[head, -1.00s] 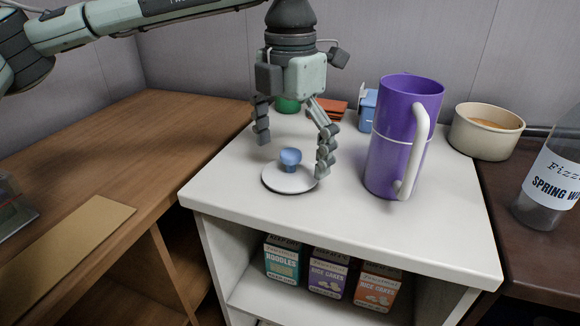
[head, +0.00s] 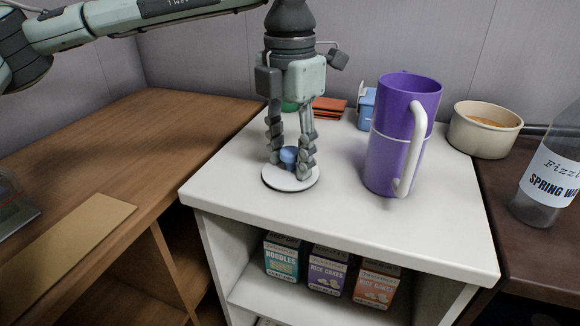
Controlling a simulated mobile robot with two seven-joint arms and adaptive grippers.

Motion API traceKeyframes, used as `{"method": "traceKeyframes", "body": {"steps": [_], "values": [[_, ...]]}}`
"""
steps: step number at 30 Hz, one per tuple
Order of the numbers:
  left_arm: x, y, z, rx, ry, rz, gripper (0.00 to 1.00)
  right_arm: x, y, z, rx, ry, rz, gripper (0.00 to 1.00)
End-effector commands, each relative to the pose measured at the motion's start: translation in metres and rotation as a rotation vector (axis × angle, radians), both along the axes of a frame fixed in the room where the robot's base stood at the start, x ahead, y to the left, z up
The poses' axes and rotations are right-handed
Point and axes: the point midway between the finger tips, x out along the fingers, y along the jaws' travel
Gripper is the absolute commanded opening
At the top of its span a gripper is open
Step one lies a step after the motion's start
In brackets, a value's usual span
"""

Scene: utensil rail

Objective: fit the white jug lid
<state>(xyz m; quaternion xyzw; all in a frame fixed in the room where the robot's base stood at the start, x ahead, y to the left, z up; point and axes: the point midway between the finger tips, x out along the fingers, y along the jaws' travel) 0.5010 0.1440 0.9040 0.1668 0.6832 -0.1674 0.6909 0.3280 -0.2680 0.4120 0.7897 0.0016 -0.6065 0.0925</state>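The white jug lid (head: 291,184) lies flat on the white cabinet top, with its blue knob (head: 289,156) upward. My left gripper (head: 290,167) points straight down over the lid. Its two fingers are closed in on either side of the knob and appear to touch it. The purple jug (head: 385,155) stands upright to the right of the lid. It has a white handle on its front right side and an open top. My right gripper is not in view.
Behind the gripper are orange-red flat items (head: 329,107) and a blue container (head: 367,110). The cabinet top (head: 350,230) is clear in front.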

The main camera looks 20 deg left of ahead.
Motion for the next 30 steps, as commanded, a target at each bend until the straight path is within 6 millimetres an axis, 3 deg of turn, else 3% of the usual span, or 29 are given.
{"method": "traceKeyframes", "body": {"steps": [7,20,21,26,30], "values": [[-0.003,0.001,-0.010,0.007,0.018,-0.002,0.06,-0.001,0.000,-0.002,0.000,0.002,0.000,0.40],[-0.003,0.000,-0.010,0.007,0.018,-0.004,0.05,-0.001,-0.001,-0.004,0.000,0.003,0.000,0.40],[-0.003,0.000,-0.009,0.007,0.018,-0.004,0.00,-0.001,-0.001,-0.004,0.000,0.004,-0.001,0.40],[-0.003,0.000,0.004,0.007,0.017,-0.004,0.00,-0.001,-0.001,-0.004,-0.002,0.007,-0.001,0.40],[-0.002,-0.001,0.031,0.004,0.010,-0.002,0.00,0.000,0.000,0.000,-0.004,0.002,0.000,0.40]]}}
